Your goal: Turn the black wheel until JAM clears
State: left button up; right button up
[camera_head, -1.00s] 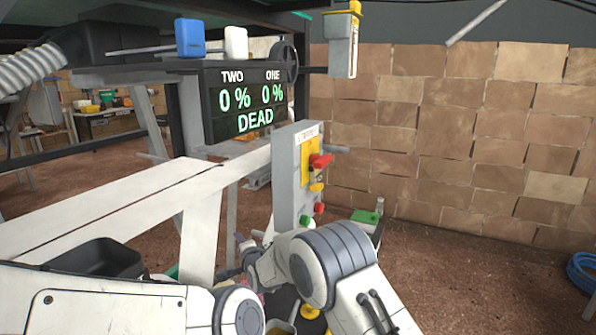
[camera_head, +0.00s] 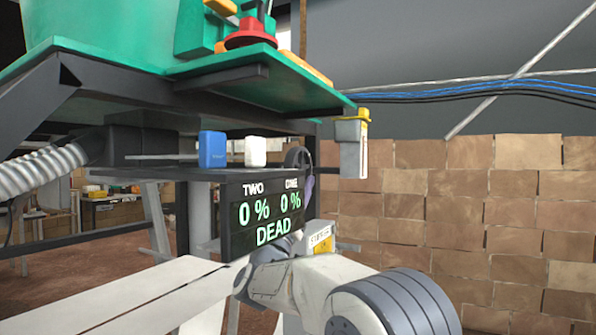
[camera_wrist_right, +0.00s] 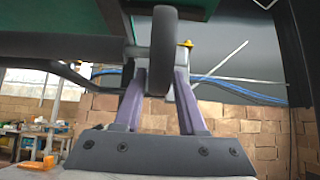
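The fingers are spread with a gap on each side of the rim; I see no clear contact. In the head view, one purple finger of the right gripper (camera_head: 309,188) shows just below the wheel, and my arm hides the rest. The black display (camera_head: 262,212) reads TWO 0%, ONE 0%, DEAD; no JAM shows. My left gripper is out of view.
A grey box with a yellow top (camera_head: 350,147) hangs to the right. The green machine shelf (camera_head: 290,88) is overhead. A labelled control box (camera_head: 320,238) is behind my arm.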

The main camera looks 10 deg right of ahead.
jog(key=shift+p+x, duration=0.35)
jog(key=shift+x, duration=1.6)
